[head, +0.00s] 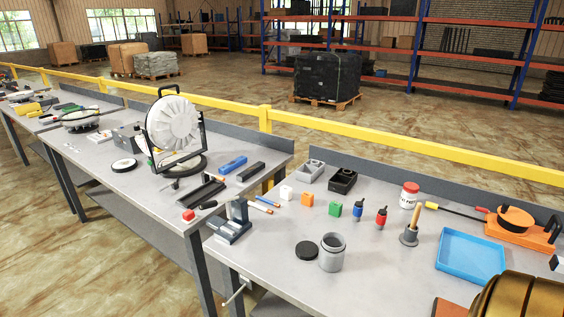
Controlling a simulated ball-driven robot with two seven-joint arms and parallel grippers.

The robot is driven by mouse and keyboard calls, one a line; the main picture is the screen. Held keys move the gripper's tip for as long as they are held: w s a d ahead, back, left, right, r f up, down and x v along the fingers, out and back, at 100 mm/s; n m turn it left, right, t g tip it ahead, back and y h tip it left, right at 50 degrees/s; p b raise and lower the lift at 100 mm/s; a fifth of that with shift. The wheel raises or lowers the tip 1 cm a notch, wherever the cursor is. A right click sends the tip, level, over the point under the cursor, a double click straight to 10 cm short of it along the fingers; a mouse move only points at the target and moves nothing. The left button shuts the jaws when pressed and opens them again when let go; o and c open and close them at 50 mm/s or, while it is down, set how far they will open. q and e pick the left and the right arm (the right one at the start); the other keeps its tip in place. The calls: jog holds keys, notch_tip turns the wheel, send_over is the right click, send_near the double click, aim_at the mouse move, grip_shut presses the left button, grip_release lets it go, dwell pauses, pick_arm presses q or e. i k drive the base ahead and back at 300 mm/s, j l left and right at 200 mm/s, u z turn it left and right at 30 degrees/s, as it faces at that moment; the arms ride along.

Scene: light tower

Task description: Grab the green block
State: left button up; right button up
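Nothing covers the green block. Neither of my grippers is seen in the head view.
A grey jar (332,252) and black lid (306,250) stand in front of the green block; a black bin (343,180) is behind. A red-and-black bottle (381,216), grey holder (409,236) and blue tray (470,259) are to the right. Bare tabletop surrounds the block.

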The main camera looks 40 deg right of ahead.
aim_at(335, 209)
jog(key=z, duration=1.7)
jog(key=i+j, duration=0.1)
jog(key=j, duration=0.45)
jog(key=i+j+z, duration=0.1)
jog(key=j, duration=0.45)
jog(key=i+j, duration=0.1)
jog(key=j, duration=0.45)
